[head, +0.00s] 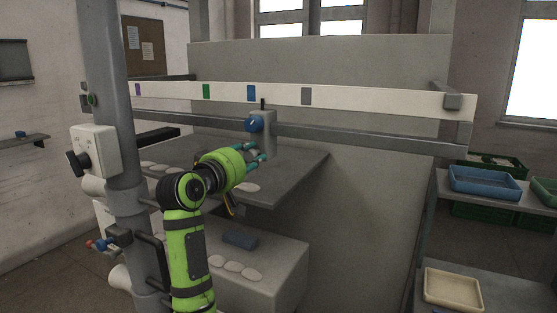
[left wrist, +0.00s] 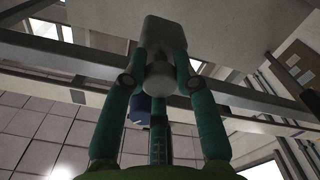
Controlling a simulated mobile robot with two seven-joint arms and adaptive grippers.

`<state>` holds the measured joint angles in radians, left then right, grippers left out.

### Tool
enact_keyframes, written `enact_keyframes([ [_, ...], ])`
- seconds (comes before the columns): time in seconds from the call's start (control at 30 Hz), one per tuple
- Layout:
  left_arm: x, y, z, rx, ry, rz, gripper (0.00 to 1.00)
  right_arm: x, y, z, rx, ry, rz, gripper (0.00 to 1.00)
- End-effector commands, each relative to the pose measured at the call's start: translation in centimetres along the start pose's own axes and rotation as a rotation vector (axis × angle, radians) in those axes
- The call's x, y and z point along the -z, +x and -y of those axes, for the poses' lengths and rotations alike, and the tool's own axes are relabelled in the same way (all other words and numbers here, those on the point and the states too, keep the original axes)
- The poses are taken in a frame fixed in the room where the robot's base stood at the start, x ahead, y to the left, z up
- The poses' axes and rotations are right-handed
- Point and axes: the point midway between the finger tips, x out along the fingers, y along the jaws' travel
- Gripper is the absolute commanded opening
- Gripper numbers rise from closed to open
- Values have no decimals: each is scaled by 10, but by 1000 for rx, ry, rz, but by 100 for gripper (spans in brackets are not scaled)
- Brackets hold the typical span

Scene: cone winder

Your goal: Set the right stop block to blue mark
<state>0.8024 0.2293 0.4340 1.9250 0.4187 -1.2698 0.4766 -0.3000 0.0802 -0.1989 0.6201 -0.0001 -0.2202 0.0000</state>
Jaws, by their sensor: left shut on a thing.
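A white scale bar (head: 350,97) carries purple (head: 138,90), green (head: 206,92), blue (head: 251,93) and grey (head: 306,96) marks. The grey stop block (head: 270,125) sits on the rail below it, with a blue knob (head: 254,124) on its front and a dark pointer (head: 262,104) on top. The pointer stands just right of the blue mark. My left gripper (head: 257,156) is shut on the stop block from below. In the left wrist view, its teal fingers (left wrist: 158,75) flank a rounded pale part under the block (left wrist: 165,32); the blue knob (left wrist: 140,108) shows beside them. My right gripper is out of view.
The grey rail (head: 370,136) runs right to an end bracket with a grey block (head: 453,101). A grey shelf (head: 290,180) lies below the gripper, with pale discs on it. A blue tray (head: 484,180) and a cream tray (head: 452,288) stand at right.

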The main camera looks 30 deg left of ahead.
Motion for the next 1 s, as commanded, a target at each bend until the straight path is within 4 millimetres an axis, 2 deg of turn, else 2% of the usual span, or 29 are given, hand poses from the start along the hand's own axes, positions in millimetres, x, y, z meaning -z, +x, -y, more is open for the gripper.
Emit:
enact_keyframes([
  [0.03, 13, -1, 7, -3, 2, -12, 0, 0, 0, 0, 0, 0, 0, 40],
  [0.2, 27, -1, 21, -7, -1, -11, 0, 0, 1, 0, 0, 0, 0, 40],
  [0.53, 29, -2, 21, -11, -1, -13, 0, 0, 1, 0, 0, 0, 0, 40],
  [0.57, 29, -2, 21, -11, -1, -13, 37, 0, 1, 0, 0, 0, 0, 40],
  [0.6, 29, -2, 21, -11, -1, -13, 53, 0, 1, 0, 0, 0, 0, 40],
  [1.0, 27, -4, 24, -5, -2, -5, 54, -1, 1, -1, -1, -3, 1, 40],
])
